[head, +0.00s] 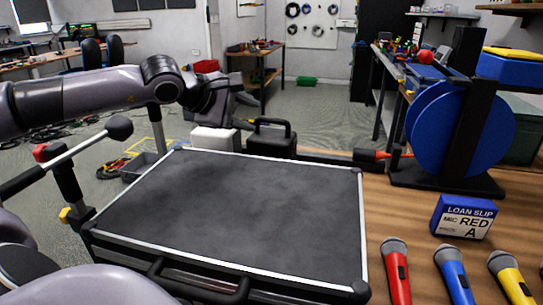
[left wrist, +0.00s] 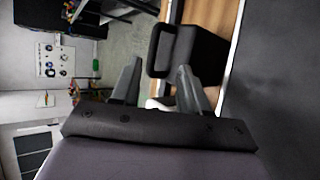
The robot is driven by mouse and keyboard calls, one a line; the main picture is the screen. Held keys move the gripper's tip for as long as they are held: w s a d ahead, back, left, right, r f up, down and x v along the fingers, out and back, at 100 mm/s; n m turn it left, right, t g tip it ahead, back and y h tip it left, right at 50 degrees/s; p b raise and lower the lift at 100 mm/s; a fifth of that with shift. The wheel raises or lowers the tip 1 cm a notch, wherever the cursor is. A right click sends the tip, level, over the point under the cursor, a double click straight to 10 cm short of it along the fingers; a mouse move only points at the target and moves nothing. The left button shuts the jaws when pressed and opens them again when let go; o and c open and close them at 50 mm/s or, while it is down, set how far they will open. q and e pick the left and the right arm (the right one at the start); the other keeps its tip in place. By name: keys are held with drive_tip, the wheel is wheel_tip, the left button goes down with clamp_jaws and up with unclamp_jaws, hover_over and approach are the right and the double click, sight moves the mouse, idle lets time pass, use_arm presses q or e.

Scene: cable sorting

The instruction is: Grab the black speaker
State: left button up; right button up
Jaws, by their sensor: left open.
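The black speaker (head: 272,141) is a small dark box with a carry handle on top. It stands on the wooden table behind the far edge of the large black case. In the left wrist view the speaker (left wrist: 200,60) shows sideways, ahead of the fingertips and towards the right finger. My left gripper (head: 243,112) is open, just left of the speaker and above a white box (head: 216,139). Its two fingers (left wrist: 160,75) are apart with no object gripped. My right gripper is not in view.
The closed black case (head: 245,205) with silver edges fills the table's middle. Right are a blue cable reel (head: 427,130), a loan slip box (head: 463,217) reading "MIC RED A", and red, blue and yellow microphones (head: 396,270). A stand (head: 65,180) is at left.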

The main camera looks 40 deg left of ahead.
sight(271, 121)
use_arm(q)
drive_tip(key=shift+w+a+f+p, duration=0.2)
drive_tip(key=shift+w+p, duration=0.05)
drive_tip(key=shift+w, duration=0.35)
drive_tip(key=shift+w+a+f+p, duration=0.2)
drive_tip(key=shift+w+p, duration=0.05)
drive_tip(key=shift+w, duration=0.35)
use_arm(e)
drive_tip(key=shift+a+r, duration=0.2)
use_arm(q)
drive_tip(key=shift+p+x, duration=0.8)
drive_tip(key=shift+x, duration=0.5)
drive_tip(key=shift+w+d+f, duration=0.1)
drive_tip(key=shift+w+f, duration=0.15)
drive_tip(key=shift+w, duration=0.45)
drive_tip(key=shift+w+f+p, duration=0.3)
drive_tip(key=shift+w, duration=0.05)
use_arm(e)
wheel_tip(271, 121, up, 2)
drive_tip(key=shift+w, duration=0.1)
use_arm(q)
clamp_jaws()
